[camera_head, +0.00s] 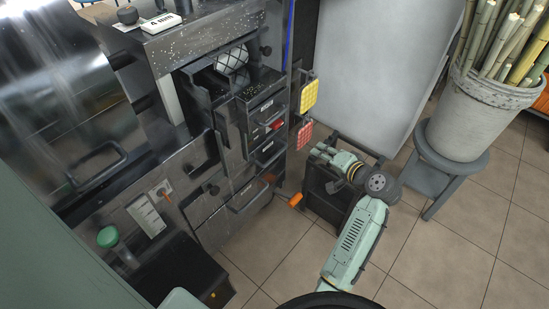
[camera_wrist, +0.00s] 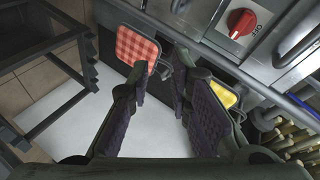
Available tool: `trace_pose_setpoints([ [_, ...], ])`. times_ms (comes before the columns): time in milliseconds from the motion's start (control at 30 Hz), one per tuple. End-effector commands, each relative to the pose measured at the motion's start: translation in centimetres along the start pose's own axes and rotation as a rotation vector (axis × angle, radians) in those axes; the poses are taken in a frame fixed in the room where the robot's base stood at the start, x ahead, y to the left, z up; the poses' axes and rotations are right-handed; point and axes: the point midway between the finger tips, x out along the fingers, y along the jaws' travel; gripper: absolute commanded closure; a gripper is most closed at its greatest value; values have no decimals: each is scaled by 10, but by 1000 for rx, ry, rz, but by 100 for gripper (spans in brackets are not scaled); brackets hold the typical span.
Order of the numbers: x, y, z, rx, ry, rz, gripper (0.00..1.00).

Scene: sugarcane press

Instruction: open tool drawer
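A dark metal machine has a stack of drawers with bar handles and small labels too small to read, so I cannot tell which is the tool drawer. The upper drawer front (camera_head: 262,108), the middle drawer front (camera_head: 268,152) and the wide lower drawer front (camera_head: 240,200) look closed. My gripper (camera_head: 320,153) is to the right of the stack, apart from the handles. In the wrist view my gripper (camera_wrist: 161,85) is open and empty, its fingers spread. A drawer handle (camera_wrist: 297,35) shows at upper right there, beyond the right finger.
A red knob (camera_wrist: 240,22) sits on the machine front. A red checkered pad (camera_wrist: 138,44) and a yellow pad (camera_wrist: 222,94) hang near my fingers. A dark stand (camera_head: 325,200) is below my gripper. A cane bucket (camera_head: 485,115) on a stool stands right.

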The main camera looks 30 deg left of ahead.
Motion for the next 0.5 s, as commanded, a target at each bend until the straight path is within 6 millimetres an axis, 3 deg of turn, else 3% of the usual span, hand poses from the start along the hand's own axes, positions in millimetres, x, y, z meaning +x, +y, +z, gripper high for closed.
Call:
trace_pose_setpoints([
  [33,10,3,26,88,-83,-66,81],
  [100,15,2,51,185,-166,-148,81],
  [200,17,-1,73,277,-243,-229,81],
  [367,20,-6,84,327,-285,-277,81],
  [500,36,-13,88,327,-287,-278,81],
])
